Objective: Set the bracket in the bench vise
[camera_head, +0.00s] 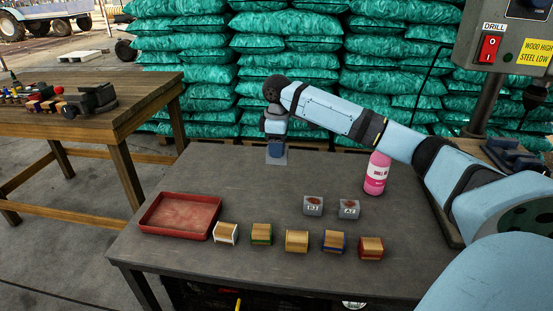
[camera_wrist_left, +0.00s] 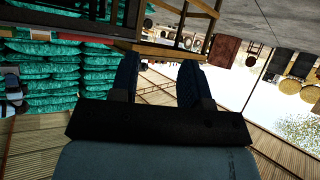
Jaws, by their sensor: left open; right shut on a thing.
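My right gripper (camera_head: 276,146) points down over the back of the grey bench. It is shut on a small grey metal piece, which looks like the bracket (camera_head: 279,160); the fingers and wrist hide part of it. I cannot tell whether the piece touches the bench top. A dark vise-like block (camera_head: 92,100) sits on the wooden table at left. Another dark vise-like piece (camera_head: 513,153) is under the drill press at right. My left gripper (camera_wrist_left: 157,80) is open and empty in the left wrist view, away from the bench.
On the grey bench (camera_head: 200,268) are a red tray (camera_head: 180,214), several wooden blocks (camera_head: 297,241) with coloured sides, two grey marked blocks (camera_head: 313,206) and a pink bottle (camera_head: 376,174). The wooden table (camera_head: 140,98) holds small coloured items. Green sacks (camera_head: 285,45) are stacked behind.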

